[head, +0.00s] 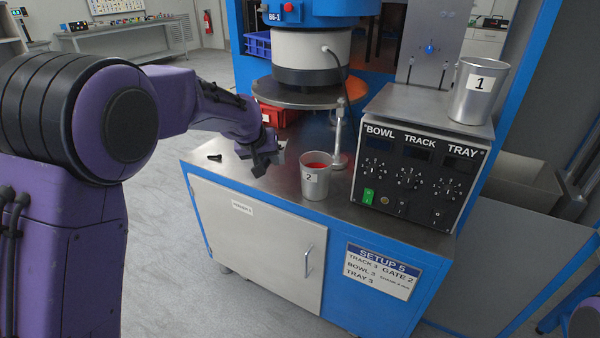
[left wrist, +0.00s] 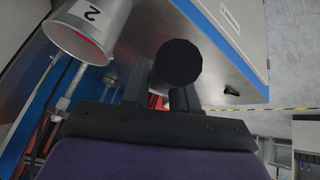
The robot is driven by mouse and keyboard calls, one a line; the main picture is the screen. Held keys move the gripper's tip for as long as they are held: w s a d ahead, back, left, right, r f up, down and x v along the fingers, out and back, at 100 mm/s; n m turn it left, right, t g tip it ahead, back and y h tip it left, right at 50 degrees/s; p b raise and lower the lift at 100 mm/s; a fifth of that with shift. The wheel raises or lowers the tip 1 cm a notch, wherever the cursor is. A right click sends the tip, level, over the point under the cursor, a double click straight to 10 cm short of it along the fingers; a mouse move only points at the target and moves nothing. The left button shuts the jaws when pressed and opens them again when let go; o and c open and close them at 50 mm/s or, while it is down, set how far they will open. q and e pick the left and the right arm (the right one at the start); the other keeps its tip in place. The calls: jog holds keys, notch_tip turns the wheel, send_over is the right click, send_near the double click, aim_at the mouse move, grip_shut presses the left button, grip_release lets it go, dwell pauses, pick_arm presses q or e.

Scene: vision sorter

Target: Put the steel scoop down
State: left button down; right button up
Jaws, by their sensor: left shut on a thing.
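My left gripper (head: 262,160) is above the left part of the steel worktop, left of the metal cup marked 2 (head: 316,188). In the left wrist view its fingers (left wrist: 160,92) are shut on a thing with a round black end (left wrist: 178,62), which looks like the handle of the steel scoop. The scoop's metal part cannot be made out; the gripper and the handle hide it. Cup 2 stands upright with red inside and also shows in the left wrist view (left wrist: 88,35). My right gripper is not in view.
A small black piece (head: 214,157) lies on the worktop (head: 275,188) near its left edge. A steel post (head: 338,140) stands behind cup 2. The control box (head: 420,170) is to the right, with cup 1 (head: 480,95) on top. The front left of the worktop is clear.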

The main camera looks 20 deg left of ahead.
pick_arm(q)
notch_tip(320, 180, down, 10)
jog(key=b, duration=0.2)
jog(key=shift+r, duration=0.15)
jog(key=c, duration=0.9)
grip_release()
jog(key=shift+o, duration=0.2)
jog(key=p+v, duration=0.1)
jog(key=v, duration=1.1)
jog(key=shift+p, duration=0.35)
